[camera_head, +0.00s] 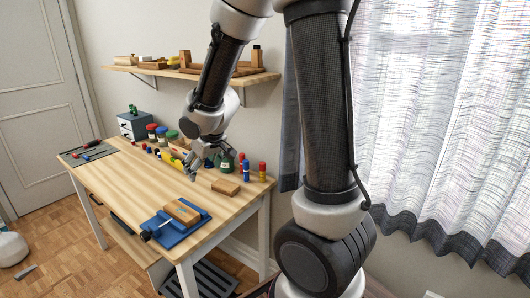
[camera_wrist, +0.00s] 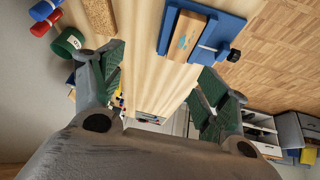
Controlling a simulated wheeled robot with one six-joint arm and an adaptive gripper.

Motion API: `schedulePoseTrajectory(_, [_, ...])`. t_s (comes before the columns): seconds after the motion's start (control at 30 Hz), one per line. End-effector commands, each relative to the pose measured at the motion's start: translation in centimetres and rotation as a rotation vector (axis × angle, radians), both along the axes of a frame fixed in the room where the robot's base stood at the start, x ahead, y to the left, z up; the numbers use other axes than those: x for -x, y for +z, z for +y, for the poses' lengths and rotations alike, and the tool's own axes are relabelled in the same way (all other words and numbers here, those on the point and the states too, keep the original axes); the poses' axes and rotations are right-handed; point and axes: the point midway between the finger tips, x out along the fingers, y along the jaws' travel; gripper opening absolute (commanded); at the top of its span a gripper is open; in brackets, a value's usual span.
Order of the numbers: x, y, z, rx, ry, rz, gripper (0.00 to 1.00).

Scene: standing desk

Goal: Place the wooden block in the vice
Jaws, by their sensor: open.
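The blue vice (camera_head: 168,235) stands near the front edge of the desk, its screw handle pointing toward that edge. A wooden block (camera_head: 182,211) lies in the vice, between its blue sides; both block (camera_wrist: 187,34) and vice (camera_wrist: 230,28) show in the wrist view. I cannot tell whether the jaws clamp it. A second wooden block (camera_head: 226,187) lies loose on the desk behind the vice, and shows partly in the wrist view (camera_wrist: 101,14). My gripper (camera_head: 207,168) is open and empty above the back of the desk, apart from both blocks.
Red and blue small bottles (camera_head: 262,171) stand at the desk's back right. Several jars (camera_head: 162,136) and a small drawer box (camera_head: 136,125) stand at the back left. A grey mat (camera_head: 88,153) with tools lies at the far left. The desk's middle is clear.

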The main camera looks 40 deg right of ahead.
Motion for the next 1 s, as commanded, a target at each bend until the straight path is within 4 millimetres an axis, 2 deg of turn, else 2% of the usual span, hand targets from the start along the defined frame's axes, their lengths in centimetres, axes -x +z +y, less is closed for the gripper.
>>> schedulePoseTrajectory(0.03, [1.5, 2.7, -1.9, 0.012, -0.041, -0.013, 0.75])
schedulePoseTrajectory(0.1, [4.7, 5.7, -4.3, 0.029, -0.098, 0.0, 0.75])
schedulePoseTrajectory(0.17, [7.8, 7.9, -6.0, 0.035, -0.139, 0.017, 0.75])
schedulePoseTrajectory(0.2, [10.0, 9.1, -6.9, 0.033, -0.164, 0.03, 0.75])
schedulePoseTrajectory(0.3, [15.5, 11.3, -8.3, 0.015, -0.208, 0.064, 0.75])
schedulePoseTrajectory(0.4, [20.2, 12.4, -8.6, -0.01, -0.227, 0.094, 0.75])
schedulePoseTrajectory(0.5, [23.4, 12.9, -8.5, -0.032, -0.231, 0.117, 0.75])
schedulePoseTrajectory(0.6, [25.1, 13.0, -8.4, -0.045, -0.23, 0.131, 0.75])
schedulePoseTrajectory(0.67, [25.5, 13.0, -8.3, -0.048, -0.229, 0.135, 0.75])
schedulePoseTrajectory(1.0, [25.6, 13.0, -8.3, -0.048, -0.229, 0.138, 0.75])
